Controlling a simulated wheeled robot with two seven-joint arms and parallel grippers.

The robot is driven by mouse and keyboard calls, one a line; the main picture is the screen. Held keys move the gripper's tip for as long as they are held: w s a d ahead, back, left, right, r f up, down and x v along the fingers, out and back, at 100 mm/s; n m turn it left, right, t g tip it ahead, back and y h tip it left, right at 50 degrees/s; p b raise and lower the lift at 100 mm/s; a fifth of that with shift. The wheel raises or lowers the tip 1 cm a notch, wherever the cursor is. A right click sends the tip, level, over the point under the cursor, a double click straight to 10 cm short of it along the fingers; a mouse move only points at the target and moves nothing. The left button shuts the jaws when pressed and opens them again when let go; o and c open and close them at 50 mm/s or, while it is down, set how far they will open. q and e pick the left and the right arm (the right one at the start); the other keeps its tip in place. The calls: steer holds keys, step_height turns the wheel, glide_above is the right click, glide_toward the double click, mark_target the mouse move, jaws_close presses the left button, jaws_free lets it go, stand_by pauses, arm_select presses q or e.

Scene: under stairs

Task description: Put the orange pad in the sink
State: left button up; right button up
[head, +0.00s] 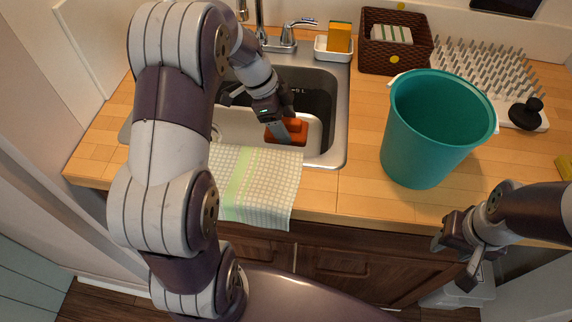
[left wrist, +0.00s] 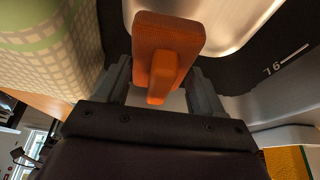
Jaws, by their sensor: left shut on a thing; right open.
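The orange pad (head: 287,132) is over the sink (head: 338,140), within its rim, in the head view. In the left wrist view the orange pad (left wrist: 167,50) has a block-like grip and sits between the fingers of my left gripper (left wrist: 158,85). My left gripper (head: 281,122) reaches down into the sink opening and is shut on the pad. Whether the pad touches the basin bottom cannot be told. My right gripper (head: 458,250) is open and empty, in front of the counter at the right.
A checked towel (head: 262,180) hangs over the sink's front edge. A teal bucket (head: 430,135) stands right of the sink. Behind are a faucet (head: 287,40), a white dish with a yellow sponge (head: 340,37), a brown basket (head: 392,55) and a drying rack (head: 480,70).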

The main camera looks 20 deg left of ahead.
arm_select(q)
step_height(320, 180, down, 9)
steer(key=shift+f, duration=0.2)
steer(key=shift+w+f, duration=0.1)
steer(key=shift+f, duration=0.15)
steer(key=shift+f+b, duration=0.2)
steer(key=shift+b, duration=0.15)
steer(key=o, duration=1.3)
steer(key=shift+r, duration=0.1)
steer(key=shift+c, duration=0.2)
steer(key=shift+r+p, duration=0.35)
steer(key=shift+p, duration=0.2)
steer(key=v, duration=1.1)
steer(key=shift+a+r, duration=0.2)
steer(key=shift+r, duration=0.1)
